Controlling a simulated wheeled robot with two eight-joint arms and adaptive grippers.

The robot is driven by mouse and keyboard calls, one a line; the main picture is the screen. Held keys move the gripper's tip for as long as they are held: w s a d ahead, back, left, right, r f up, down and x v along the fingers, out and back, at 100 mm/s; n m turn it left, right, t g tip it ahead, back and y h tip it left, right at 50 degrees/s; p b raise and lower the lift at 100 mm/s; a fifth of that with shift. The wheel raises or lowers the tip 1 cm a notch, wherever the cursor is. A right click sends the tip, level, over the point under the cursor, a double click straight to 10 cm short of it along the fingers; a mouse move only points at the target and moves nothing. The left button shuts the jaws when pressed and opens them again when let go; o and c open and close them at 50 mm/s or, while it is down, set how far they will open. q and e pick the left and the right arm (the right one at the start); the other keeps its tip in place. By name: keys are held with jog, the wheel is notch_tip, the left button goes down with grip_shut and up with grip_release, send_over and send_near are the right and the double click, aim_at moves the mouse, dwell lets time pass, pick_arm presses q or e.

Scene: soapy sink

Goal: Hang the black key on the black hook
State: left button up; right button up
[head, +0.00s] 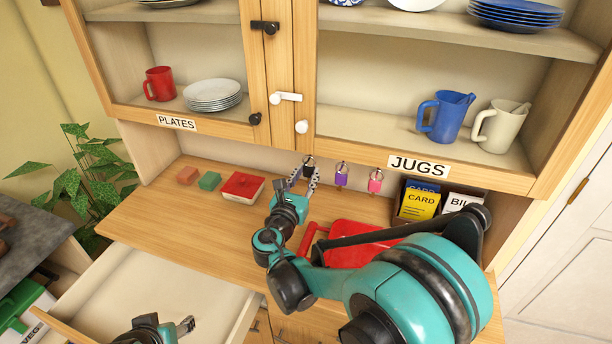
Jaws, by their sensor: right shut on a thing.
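My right gripper (303,181) is shut on the black key (309,170), just under the lower edge of the cupboard. The key's ring (309,160) is at the top, close to the hook row; I cannot tell whether it is on a hook. The black hook is not clear behind the key and ring. A purple key (341,178) and a pink key (375,184) hang to the right. My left gripper (186,326) is low at the bottom left, over the open drawer, apart from the keys; its finger gap is too small to judge.
The wooden counter (160,215) carries two small blocks, a red-topped box (242,187), a red tray-like thing (350,233) and a card holder (408,220). The cupboard above holds plates and jugs (446,116). An open drawer (150,275) sticks out in front.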

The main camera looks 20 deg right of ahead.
jog(key=o, duration=1)
jog(key=v, duration=1.2)
jog(key=shift+a+f, duration=0.1)
